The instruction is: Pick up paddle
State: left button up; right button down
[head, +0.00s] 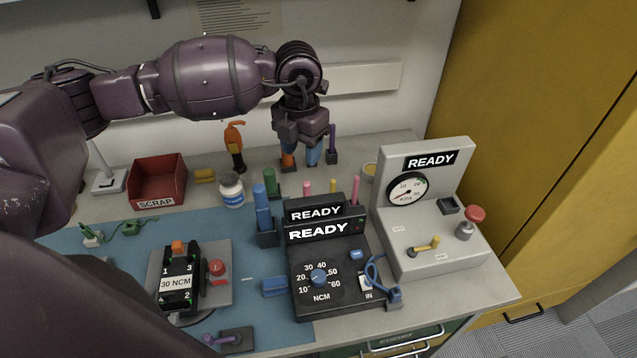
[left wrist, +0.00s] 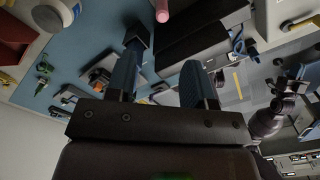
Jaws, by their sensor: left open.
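No item in the head view can be clearly identified as the paddle. A small dark plate with a purple handle (head: 235,340) lies at the front edge of the blue mat, partly cut off by the frame. My left gripper (head: 301,160) is open above the back of the bench, behind the black READY unit. Its two blue fingers show in the left wrist view (left wrist: 160,85) with a gap and nothing held between them. An orange piece (head: 287,161) shows close by it; I cannot tell whether they touch. A dark jointed arm end shows at the right in the left wrist view.
The black torque unit (head: 319,290) and grey gauge unit (head: 430,240) stand on the right. A red scrap bin (head: 157,182), white bottle (head: 231,189) and orange-handled tool (head: 235,145) stand at the back. A 30 NCM device (head: 177,284) sits on the blue mat (head: 135,263).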

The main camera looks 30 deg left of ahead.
pick_arm(q)
send_over(306, 183)
jog(key=s, duration=0.1)
notch_tip(306, 183, down, 5)
jog(key=shift+w+f, duration=0.15)
jog(key=shift+f, duration=0.8)
jog(key=shift+w+f, duration=0.2)
jog(key=shift+f, duration=0.75)
jog(key=shift+w+f, duration=0.15)
jog(key=shift+f, duration=0.8)
grip_shut()
jog(key=shift+r, duration=0.1)
